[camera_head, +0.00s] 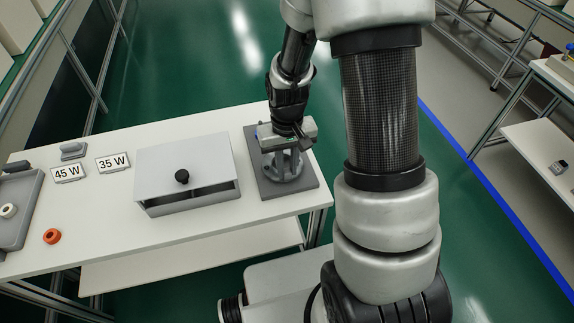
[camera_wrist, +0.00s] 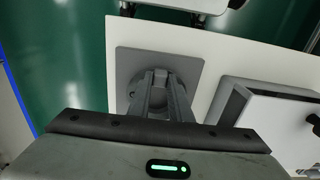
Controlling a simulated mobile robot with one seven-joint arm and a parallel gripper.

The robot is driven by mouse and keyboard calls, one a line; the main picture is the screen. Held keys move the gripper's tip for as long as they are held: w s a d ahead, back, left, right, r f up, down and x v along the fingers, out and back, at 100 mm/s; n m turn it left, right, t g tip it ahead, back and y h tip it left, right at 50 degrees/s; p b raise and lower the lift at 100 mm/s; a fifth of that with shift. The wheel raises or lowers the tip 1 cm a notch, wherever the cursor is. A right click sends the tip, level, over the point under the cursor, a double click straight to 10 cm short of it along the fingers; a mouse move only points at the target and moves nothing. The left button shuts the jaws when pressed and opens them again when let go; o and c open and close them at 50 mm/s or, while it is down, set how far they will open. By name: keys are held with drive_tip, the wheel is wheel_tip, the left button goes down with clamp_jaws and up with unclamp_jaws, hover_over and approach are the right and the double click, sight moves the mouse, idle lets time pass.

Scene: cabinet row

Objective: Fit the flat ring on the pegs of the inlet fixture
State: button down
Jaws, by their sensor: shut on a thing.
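The inlet fixture (camera_head: 285,177) is a grey round piece on a dark grey square base plate (camera_head: 307,184), at the right end of the white table. The base plate also shows in the wrist view (camera_wrist: 190,62). My gripper (camera_head: 287,158) points down over the middle of the fixture. In the wrist view my gripper (camera_wrist: 160,82) has its fingers close together over the round grey part. It is shut on the flat ring, but grey on grey I cannot pick out the ring's outline. The pegs are hidden, and I cannot tell whether the ring touches them.
A light grey box (camera_head: 186,174) with a black knob stands left of the base plate. Signs reading 45 W (camera_head: 68,173) and 35 W (camera_head: 113,163), an orange ring (camera_head: 52,236) and a grey tray (camera_head: 34,215) with a white ring lie farther left. The table's front strip is clear.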

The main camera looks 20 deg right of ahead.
drive_tip(key=shift+f+b, duration=0.4)
drive_tip(key=shift+f, duration=0.2)
drive_tip(key=c, duration=1.5)
unclamp_jaws()
drive_tip(key=shift+c, duration=0.2)
wheel_tip(320, 180, up, 18)
drive_tip(key=p, duration=0.3)
drive_tip(key=shift+f, duration=0.25)
drive_tip(key=s+r+t+p, duration=0.2)
drive_tip(key=s+r+p, duration=0.3)
drive_tip(key=r, duration=0.8)
drive_tip(key=s+r+t+p, duration=0.3)
drive_tip(key=s+r+p, duration=0.3)
drive_tip(key=r, duration=0.6)
drive_tip(key=s, duration=0.2)
drive_tip(key=shift+s+r+t, duration=0.3)
drive_tip(key=shift+s+r, duration=0.05)
drive_tip(key=shift+s, duration=0.05)
